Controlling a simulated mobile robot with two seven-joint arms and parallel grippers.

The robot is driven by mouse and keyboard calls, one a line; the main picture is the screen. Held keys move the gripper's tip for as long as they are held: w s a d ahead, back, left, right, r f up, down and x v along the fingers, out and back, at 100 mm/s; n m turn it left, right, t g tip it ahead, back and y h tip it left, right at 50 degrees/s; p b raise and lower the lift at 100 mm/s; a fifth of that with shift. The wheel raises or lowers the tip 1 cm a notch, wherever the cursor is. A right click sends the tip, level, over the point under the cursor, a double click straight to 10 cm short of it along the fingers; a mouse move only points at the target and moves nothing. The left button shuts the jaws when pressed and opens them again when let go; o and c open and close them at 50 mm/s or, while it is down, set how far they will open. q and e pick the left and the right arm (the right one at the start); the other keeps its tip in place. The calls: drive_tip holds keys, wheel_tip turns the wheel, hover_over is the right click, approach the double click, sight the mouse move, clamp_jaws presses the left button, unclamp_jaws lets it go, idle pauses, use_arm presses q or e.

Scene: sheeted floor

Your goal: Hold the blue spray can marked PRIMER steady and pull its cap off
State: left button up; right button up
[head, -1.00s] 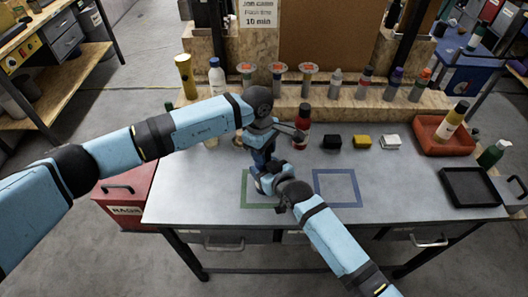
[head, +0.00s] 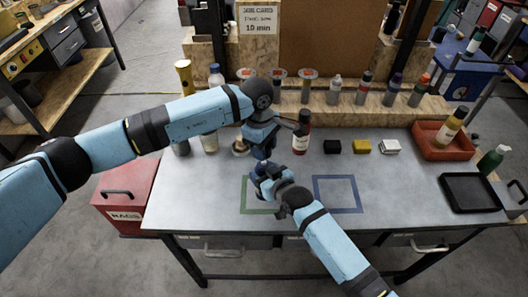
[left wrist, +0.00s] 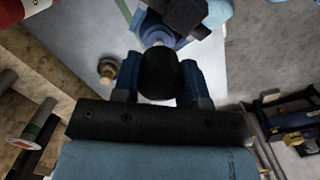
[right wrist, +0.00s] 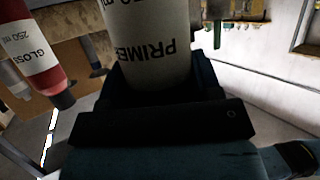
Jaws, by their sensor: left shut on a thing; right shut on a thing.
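The PRIMER can is mostly hidden behind my grippers in the head view, where a bit of its blue top (head: 257,170) shows. Its pale label with the word PRIMER (right wrist: 150,50) fills the upper middle of the right wrist view. My right gripper (head: 265,180) is shut around the can body. My left gripper (head: 263,152) is above it, shut on the black cap (left wrist: 158,75), which sits between the blue fingers in the left wrist view. Beyond the cap, the can's blue shoulder (left wrist: 152,32) and a pale nozzle show, so the cap looks clear of the can.
A red bottle (head: 301,140) stands close behind the grippers. Black, yellow and white blocks (head: 361,147) lie right of it. A red tray (head: 437,154) and a black tray (head: 468,192) are at the right. The blue square outline (head: 337,192) is empty.

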drive_tip(key=o, duration=1.4)
drive_tip(key=shift+c, duration=0.2)
drive_tip(key=shift+s, duration=0.1)
